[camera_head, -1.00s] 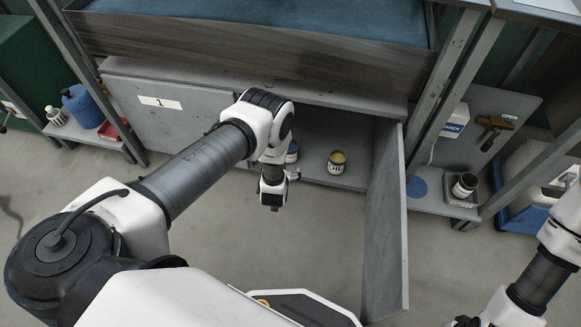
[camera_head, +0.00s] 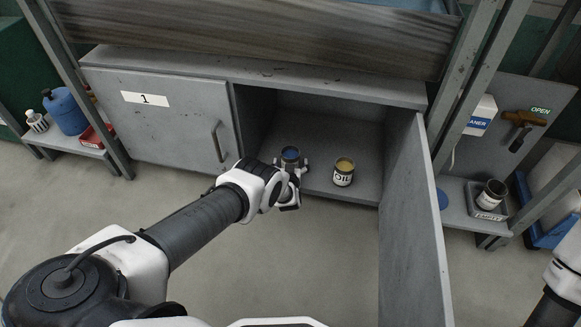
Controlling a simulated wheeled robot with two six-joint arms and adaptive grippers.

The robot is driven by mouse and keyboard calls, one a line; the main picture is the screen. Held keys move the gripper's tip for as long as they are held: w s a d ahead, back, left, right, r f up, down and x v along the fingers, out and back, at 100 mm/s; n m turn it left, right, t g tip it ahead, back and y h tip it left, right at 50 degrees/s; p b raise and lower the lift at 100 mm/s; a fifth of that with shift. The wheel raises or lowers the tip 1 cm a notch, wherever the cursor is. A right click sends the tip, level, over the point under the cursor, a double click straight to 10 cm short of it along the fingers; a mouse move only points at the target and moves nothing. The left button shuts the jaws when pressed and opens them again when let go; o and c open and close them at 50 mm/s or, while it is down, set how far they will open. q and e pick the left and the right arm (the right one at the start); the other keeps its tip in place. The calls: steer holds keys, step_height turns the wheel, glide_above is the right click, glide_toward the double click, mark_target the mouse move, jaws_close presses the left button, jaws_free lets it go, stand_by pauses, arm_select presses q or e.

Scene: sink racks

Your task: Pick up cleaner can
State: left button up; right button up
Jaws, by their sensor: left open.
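A small can with a blue top (camera_head: 290,154) stands upright in the open cabinet, left of a can with a yellow top marked OIL (camera_head: 343,174). The blue can's label is hidden by my gripper, so I cannot read whether it says cleaner. My left gripper (camera_head: 291,168) is open at the front of the blue can, with a finger showing on either side of it. I cannot tell whether the fingers touch it. Only a piece of my right arm shows at the right edge; its gripper is out of view.
The open cabinet door (camera_head: 413,215) stands out on the right. The closed door marked 1 (camera_head: 165,125) is on the left. The floor in front is clear.

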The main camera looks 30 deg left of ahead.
arm_select(q)
steer(key=shift+r, duration=0.2)
steer(key=c, duration=1.7)
steer(key=shift+o, duration=0.2)
